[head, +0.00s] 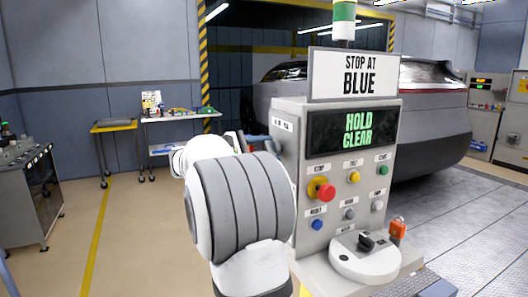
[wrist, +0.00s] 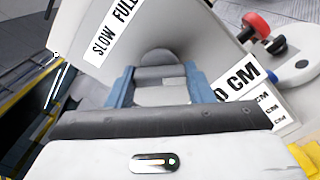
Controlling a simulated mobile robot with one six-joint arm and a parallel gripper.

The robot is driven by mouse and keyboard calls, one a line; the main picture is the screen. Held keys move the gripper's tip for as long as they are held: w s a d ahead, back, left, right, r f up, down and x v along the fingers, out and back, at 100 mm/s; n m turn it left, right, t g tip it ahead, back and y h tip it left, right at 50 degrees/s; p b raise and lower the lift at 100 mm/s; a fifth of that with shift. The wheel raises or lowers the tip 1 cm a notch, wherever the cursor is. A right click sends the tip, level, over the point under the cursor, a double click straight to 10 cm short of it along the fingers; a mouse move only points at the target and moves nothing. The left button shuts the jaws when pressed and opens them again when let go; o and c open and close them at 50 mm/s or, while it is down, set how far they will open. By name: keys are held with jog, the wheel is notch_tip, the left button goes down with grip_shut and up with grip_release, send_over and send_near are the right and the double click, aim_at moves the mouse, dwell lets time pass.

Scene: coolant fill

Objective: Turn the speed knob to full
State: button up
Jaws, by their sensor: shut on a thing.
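The speed knob (wrist: 158,72) is a grey round knob on the light grey side panel of the console, under a label (wrist: 115,27) reading "SLOW FULL". My gripper (wrist: 160,82) has its two blue fingers on either side of the knob and is shut on it. The knob's pointer position cannot be made out. In the head view, my arm reaches to the left side of the console (head: 294,185).
The console front has a display (head: 352,130) reading "HOLD CLEAR", a red mushroom button (head: 325,192) and several small buttons. A sign (head: 356,75) above reads "STOP AT BLUE". A shelf with a black knob (head: 367,242) juts out below.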

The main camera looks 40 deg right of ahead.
jog(key=shift+d+m, duration=0.1)
jog(key=shift+m, duration=0.2)
jog(key=m+b, duration=0.3)
jog(key=b, duration=0.1)
jog(key=shift+d, duration=0.1)
jog(key=shift+o, duration=0.2)
jog(key=m+b, duration=0.5)
jog(key=m, duration=0.1)
jog(key=m+b, duration=0.4)
jog(key=shift+r+m+b, duration=0.15)
jog(key=shift+m+b, duration=1.55)
jog(key=shift+m, duration=0.4)
jog(key=o, duration=1)
jog(key=shift+d, duration=0.1)
jog(key=shift+c, duration=0.2)
jog(key=shift+w, duration=0.1)
